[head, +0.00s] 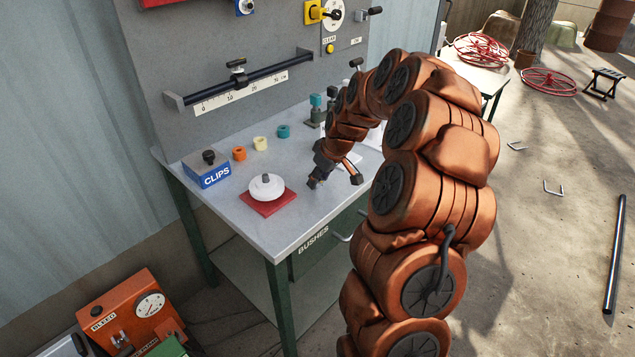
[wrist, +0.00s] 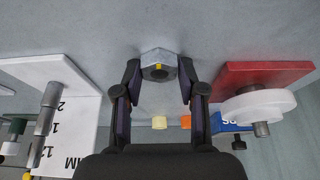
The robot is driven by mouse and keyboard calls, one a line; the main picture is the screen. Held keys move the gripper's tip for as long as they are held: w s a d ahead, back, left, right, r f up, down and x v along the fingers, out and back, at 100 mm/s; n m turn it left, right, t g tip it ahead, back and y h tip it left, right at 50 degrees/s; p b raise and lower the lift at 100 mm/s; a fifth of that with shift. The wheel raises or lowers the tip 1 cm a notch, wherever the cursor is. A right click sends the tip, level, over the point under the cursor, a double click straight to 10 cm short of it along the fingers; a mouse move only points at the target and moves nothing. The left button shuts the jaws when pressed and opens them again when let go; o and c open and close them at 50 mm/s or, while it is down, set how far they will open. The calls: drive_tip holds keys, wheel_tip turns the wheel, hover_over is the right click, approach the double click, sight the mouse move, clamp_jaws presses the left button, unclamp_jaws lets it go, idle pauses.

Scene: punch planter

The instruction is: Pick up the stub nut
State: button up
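The stub nut (wrist: 158,66) is a grey hexagonal piece with a dark bore and a small yellow mark. In the wrist view it lies on the grey bench top, centred between the fingertips. My gripper (wrist: 159,72) is open, with one finger on each side of the nut. I cannot tell whether either finger touches it. In the head view my gripper (head: 335,181) points down near the bench's front edge with its fingers spread.
A red pad (head: 258,208) with a white round knobbed piece (head: 267,187) sits left of my gripper in the head view. A white marked block (wrist: 62,100) is at left in the wrist view.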

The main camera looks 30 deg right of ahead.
drive_tip(key=c, duration=0.6)
